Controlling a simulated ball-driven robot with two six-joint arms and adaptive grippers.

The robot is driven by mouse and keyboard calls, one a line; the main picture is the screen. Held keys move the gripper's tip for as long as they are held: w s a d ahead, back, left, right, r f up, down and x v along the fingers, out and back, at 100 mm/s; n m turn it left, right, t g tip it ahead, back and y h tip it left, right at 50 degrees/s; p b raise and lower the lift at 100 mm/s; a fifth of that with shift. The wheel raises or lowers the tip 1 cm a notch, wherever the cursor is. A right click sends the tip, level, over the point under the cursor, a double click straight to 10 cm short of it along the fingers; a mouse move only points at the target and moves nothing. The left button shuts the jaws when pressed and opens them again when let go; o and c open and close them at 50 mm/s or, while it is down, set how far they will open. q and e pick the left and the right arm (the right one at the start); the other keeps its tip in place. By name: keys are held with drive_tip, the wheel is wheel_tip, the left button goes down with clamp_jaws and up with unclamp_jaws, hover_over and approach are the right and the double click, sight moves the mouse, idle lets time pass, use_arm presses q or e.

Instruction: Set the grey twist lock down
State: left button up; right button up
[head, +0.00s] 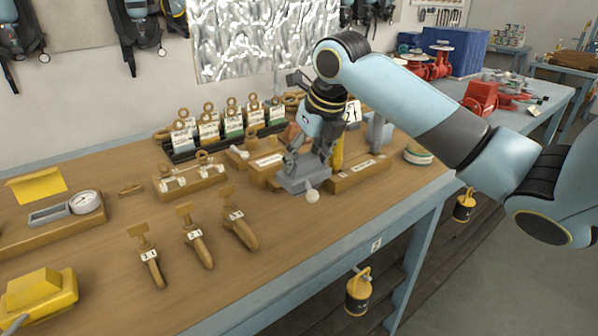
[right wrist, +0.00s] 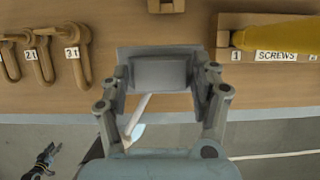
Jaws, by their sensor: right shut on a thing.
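My right gripper (head: 308,160) is shut on the grey twist lock (head: 303,180), a grey block with a pale knob-ended lever sticking out toward the front. In the right wrist view, the grey block (right wrist: 160,73) sits between the two fingers of my right gripper (right wrist: 163,88). The pale lever (right wrist: 138,112) points down and left there, past the front edge of the table. The twist lock is over the wooden bench top (head: 280,235), between wooden label blocks. I cannot tell whether it touches the wood.
Several numbered wooden tools (head: 196,240) lie to the left. A wooden block labelled SCREWS (right wrist: 270,48) with a yellow thing (right wrist: 275,33) is close beside the gripper. A rack of tagged rings (head: 215,135) stands behind. Bare bench top lies in front, up to the edge.

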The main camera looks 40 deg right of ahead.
sight(298, 175)
drive_tip(key=shift+w+f, duration=0.3)
drive_tip(key=shift+w, duration=0.3)
drive_tip(key=shift+w+f, duration=0.25)
drive_tip(key=shift+w, duration=0.3)
drive_tip(key=shift+w+f, duration=0.15)
drive_tip(key=shift+f, duration=0.05)
wheel_tip(298, 175, down, 3)
drive_tip(key=shift+d+f+p, duration=0.1)
drive_tip(key=shift+f+p, duration=0.05)
drive_tip(key=shift+p, duration=0.45)
drive_tip(key=shift+f, duration=0.25)
drive_tip(key=shift+f, duration=0.15)
drive_tip(key=o, duration=1.7)
